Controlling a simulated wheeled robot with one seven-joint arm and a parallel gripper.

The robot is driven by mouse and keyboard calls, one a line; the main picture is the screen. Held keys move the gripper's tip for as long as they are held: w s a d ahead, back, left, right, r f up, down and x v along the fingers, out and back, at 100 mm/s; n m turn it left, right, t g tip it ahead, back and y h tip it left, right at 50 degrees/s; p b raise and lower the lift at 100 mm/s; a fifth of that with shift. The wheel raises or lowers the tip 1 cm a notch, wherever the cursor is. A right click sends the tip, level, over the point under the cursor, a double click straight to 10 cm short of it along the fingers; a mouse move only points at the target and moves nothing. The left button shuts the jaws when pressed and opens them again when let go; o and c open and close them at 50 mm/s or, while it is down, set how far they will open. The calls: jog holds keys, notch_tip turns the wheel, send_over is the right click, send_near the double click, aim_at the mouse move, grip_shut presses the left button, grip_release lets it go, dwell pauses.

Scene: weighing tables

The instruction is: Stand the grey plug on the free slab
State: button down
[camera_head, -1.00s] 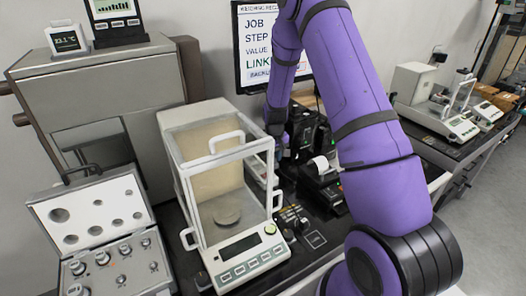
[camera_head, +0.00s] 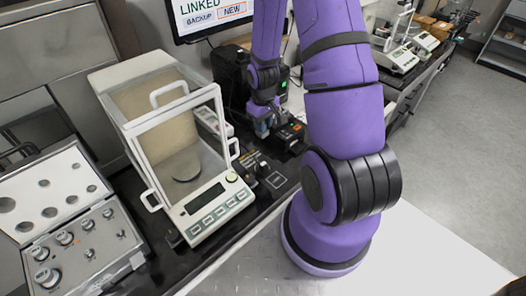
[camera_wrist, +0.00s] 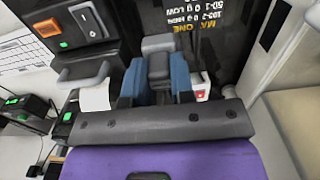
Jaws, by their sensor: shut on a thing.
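My gripper (camera_wrist: 158,84) has blue fingers, shut on the grey plug (camera_wrist: 158,67), a dark grey block between them in the wrist view. In the head view my gripper (camera_head: 263,129) is low over the black bench, just in front of the black printer-like device. The plug is hard to make out there. A lighter grey piece (camera_wrist: 158,43) shows just beyond the plug in the wrist view; I cannot tell whether they touch. Small items and a pale outlined square (camera_head: 275,180) lie on the bench nearer the front edge. I cannot tell which thing is the free slab.
A glass-walled balance (camera_head: 205,205) stands left of my gripper. An open weight case (camera_head: 70,225) is at far left. The black device (camera_head: 288,136) stands close behind and right of my gripper. A printed black panel (camera_wrist: 185,20) shows at the wrist view's top.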

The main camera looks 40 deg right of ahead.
jog(key=shift+f, duration=4.1)
jog(key=shift+f, duration=0.1)
jog(key=c, duration=1)
grip_release()
notch_tip(320, 180, up, 13)
jog(key=shift+w+f, duration=0.1)
jog(key=shift+f, duration=0.05)
jog(key=s+a+r+t+h, duration=0.1)
jog(key=a+r, duration=0.3)
jog(key=r, duration=0.6)
jog(key=s+a+r+t, duration=0.1)
jog(key=a+r, duration=0.3)
jog(key=r, duration=0.5)
jog(key=s+a+r+t, duration=0.1)
jog(key=s+a+r, duration=0.1)
jog(key=s+r, duration=0.2)
jog(key=s+a+r+t, duration=0.1)
jog(key=s+a+r, duration=0.2)
jog(key=s+r, duration=0.2)
jog(key=s+a+r+t+y, duration=0.1)
jog(key=s+a+r, duration=0.2)
jog(key=s+r, duration=0.2)
jog(key=shift+s+a+r, duration=0.15)
jog(key=shift+s+a, duration=0.1)
jog(key=shift+s, duration=0.25)
